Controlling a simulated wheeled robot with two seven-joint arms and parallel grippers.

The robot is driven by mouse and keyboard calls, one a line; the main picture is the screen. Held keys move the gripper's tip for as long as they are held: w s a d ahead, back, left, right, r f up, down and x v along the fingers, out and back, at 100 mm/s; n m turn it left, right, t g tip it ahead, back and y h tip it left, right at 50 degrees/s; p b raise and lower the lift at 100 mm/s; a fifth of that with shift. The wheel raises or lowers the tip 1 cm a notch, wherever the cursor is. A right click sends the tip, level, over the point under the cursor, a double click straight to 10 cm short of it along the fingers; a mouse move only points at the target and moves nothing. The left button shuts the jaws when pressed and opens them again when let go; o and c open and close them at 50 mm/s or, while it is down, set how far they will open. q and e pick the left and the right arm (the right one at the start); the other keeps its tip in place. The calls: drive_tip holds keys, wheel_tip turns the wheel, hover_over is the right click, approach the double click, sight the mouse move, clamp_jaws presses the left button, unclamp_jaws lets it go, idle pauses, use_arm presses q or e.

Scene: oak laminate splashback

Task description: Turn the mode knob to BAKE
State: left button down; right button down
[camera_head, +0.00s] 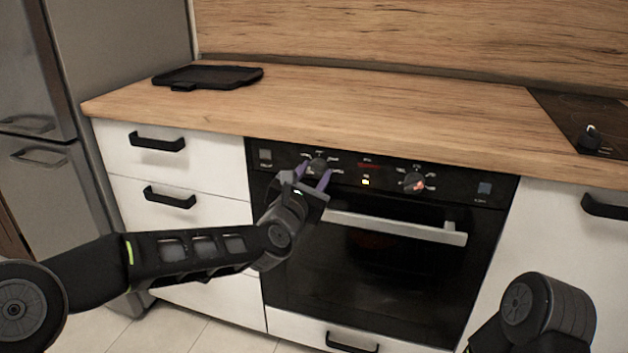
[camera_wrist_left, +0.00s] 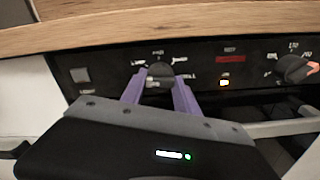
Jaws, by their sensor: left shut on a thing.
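The oven's black control panel (camera_head: 455,186) runs under the worktop edge. The mode knob (camera_head: 318,165) is at the left part of the panel, and it also shows in the left wrist view (camera_wrist_left: 160,73) with small white labels around it, too blurred to read surely. My left gripper (camera_head: 313,176) is shut on the mode knob, with its purple fingers on either side of it; the fingers also show in the left wrist view (camera_wrist_left: 159,92). A second knob (camera_head: 414,182) with a red mark is farther right on the panel. My right arm shows at the lower right; its gripper is out of view.
The oven door handle (camera_head: 396,228) sticks out below the panel. An amber light (camera_head: 366,182) is lit between the knobs. White drawers (camera_head: 215,213) stand left of the oven. A black tray (camera_head: 208,76) lies on the worktop, and a hob (camera_head: 570,113) is at right.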

use_arm(q)
drive_tip(key=m+b, duration=0.1)
drive_tip(key=m, duration=0.1)
drive_tip(key=shift+f+m, duration=0.1)
drive_tip(key=shift+m, duration=0.3)
drive_tip(key=m+b, duration=0.1)
drive_tip(key=m, duration=0.2)
drive_tip(key=shift+m+b, duration=0.3)
drive_tip(key=m, duration=0.3)
drive_tip(key=shift+m+b, duration=0.3)
drive_tip(key=m, duration=0.2)
drive_tip(key=shift+m, duration=0.3)
drive_tip(key=m, duration=0.2)
drive_tip(key=shift+r+m, duration=0.2)
drive_tip(key=shift+m, duration=0.2)
drive_tip(key=m, duration=0.3)
drive_tip(key=shift+m, duration=0.4)
drive_tip(key=m+p, duration=0.1)
drive_tip(key=m, duration=0.2)
drive_tip(key=shift+r, duration=0.1)
drive_tip(key=shift+m+p, duration=0.4)
drive_tip(key=shift+m, duration=1.7)
